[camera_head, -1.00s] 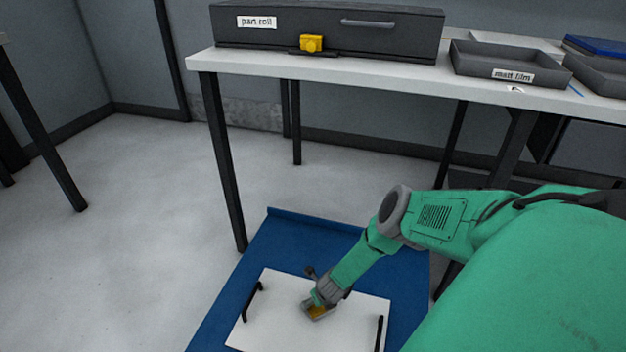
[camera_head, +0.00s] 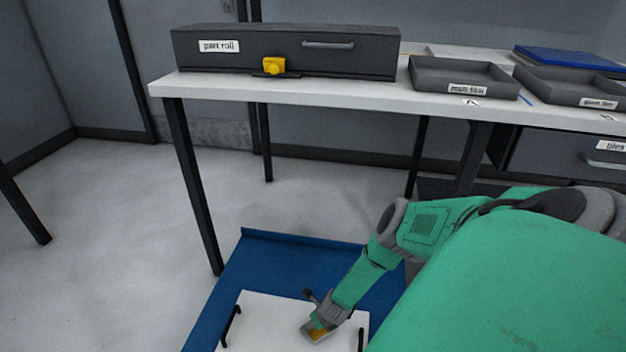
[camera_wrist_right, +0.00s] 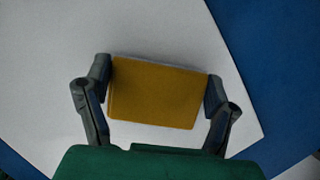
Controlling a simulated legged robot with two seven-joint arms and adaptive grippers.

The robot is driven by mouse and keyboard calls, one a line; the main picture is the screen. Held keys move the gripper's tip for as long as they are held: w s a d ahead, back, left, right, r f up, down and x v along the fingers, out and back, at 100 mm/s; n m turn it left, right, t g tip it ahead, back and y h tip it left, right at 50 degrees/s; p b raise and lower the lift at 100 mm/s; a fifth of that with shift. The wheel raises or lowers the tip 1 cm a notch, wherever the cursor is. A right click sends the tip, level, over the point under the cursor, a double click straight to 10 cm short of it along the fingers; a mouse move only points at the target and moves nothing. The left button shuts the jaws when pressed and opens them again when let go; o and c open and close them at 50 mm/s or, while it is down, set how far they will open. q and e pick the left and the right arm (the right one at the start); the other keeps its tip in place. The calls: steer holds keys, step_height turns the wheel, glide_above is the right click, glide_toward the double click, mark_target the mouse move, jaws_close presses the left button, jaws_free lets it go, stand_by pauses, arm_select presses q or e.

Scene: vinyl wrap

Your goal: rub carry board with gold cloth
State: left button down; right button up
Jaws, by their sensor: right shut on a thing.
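The carry board (camera_head: 270,322) is a white panel with a black handle at each side, lying on a blue surface low in the head view. Its white face also fills much of the right wrist view (camera_wrist_right: 215,45). The gold cloth (camera_wrist_right: 158,92) is a flat folded rectangle between the fingers of my right gripper (camera_wrist_right: 158,95), which is shut on it. In the head view the gold cloth (camera_head: 318,334) is at or just over the board's face; exact contact is hard to tell. My left gripper is not in view.
The blue surface (camera_head: 290,250) spreads around the board. Table legs (camera_head: 192,185) stand near the blue surface. The floor (camera_head: 100,240) at left is clear.

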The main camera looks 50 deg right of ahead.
mark_target(281, 317)
steer(key=shift+f+b, duration=0.2)
steer(key=shift+b, duration=0.15)
steer(key=shift+w+a+f+b, duration=0.1)
steer(key=shift+w+a+b, duration=0.5)
steer(key=shift+w, duration=0.45)
steer(key=shift+w+a+b, duration=0.5)
steer(key=shift+w+a, duration=0.2)
steer(key=shift+w, duration=0.35)
steer(key=shift+w+a+b, duration=0.35)
steer(key=shift+w, duration=0.25)
steer(key=shift+w+a+b, duration=0.3)
steer(key=shift+w, duration=0.3)
steer(key=shift+w+a+r, duration=0.1)
steer(key=shift+w+a, duration=0.15)
steer(key=shift+w, duration=0.35)
steer(key=shift+w+a+r, duration=0.1)
steer(key=shift+w+a, duration=0.2)
steer(key=shift+w, duration=0.35)
steer(key=shift+w+a, duration=0.25)
steer(key=shift+w, duration=0.35)
step_height(281, 317, up, 6)
steer(key=p, duration=0.5)
steer(key=shift+d, duration=0.1)
